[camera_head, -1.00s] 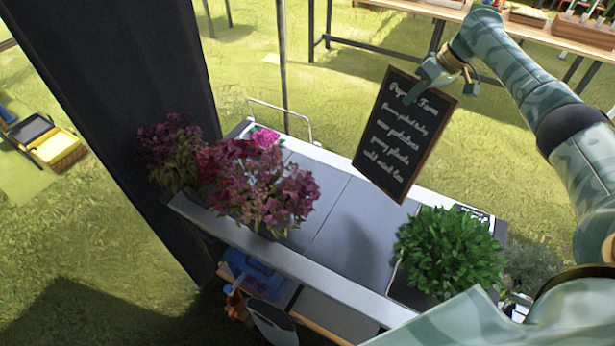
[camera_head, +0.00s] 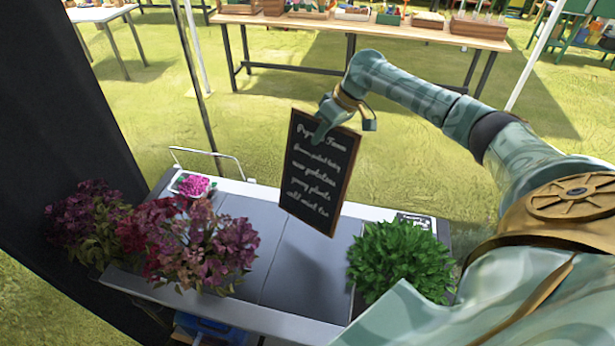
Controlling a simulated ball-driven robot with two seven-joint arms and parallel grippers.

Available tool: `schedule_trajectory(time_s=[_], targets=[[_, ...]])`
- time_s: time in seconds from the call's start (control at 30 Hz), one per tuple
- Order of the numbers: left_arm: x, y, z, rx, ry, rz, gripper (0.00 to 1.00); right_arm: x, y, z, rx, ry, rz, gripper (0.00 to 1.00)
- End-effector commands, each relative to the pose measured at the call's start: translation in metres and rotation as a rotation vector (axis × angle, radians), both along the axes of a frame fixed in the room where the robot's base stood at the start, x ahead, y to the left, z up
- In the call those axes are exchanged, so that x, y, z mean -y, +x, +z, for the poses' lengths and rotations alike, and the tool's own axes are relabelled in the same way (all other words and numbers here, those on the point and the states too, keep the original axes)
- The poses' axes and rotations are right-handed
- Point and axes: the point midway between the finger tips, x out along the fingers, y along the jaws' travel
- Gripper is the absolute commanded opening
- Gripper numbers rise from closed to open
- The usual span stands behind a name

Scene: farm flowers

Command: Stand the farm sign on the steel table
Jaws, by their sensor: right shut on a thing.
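The farm sign (camera_head: 317,172) is a dark chalkboard with white lettering and a brown wooden frame. My right gripper (camera_head: 330,122) is shut on its top edge, with one finger over the front face. The sign hangs slightly tilted over the back part of the steel table (camera_head: 262,235). Its lower edge appears close to the grey top; I cannot tell whether it touches. My left gripper is not in view.
Purple-red flowers (camera_head: 200,240) fill the table's left part, with a small pink bunch (camera_head: 194,186) behind. A green leafy plant (camera_head: 402,262) and a small dark sign (camera_head: 413,221) stand at the right. Bare grey top lies between. A wooden table (camera_head: 370,34) stands beyond.

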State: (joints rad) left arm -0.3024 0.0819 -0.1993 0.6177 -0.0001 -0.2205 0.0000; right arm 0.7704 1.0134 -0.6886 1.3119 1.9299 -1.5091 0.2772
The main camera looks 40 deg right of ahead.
Motion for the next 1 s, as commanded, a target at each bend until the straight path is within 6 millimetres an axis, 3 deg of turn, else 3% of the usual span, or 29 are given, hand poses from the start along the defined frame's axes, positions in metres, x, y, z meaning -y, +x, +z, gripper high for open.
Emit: schedule_trajectory(time_s=[0.1,0.4,0.63,0.87,1.0], targets=[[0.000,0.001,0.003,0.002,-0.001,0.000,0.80,-0.020,-0.009,-0.013,-0.001,0.002,0.002,0.00],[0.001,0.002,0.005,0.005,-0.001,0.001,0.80,-0.049,-0.021,-0.051,0.001,0.002,0.000,0.00],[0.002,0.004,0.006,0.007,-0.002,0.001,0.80,-0.057,-0.025,-0.062,0.002,0.002,0.000,0.00],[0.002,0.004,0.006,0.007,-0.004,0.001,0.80,-0.060,-0.026,-0.092,0.001,0.002,-0.003,0.00],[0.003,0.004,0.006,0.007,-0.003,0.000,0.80,-0.059,-0.026,-0.096,0.003,0.001,-0.001,0.00]])
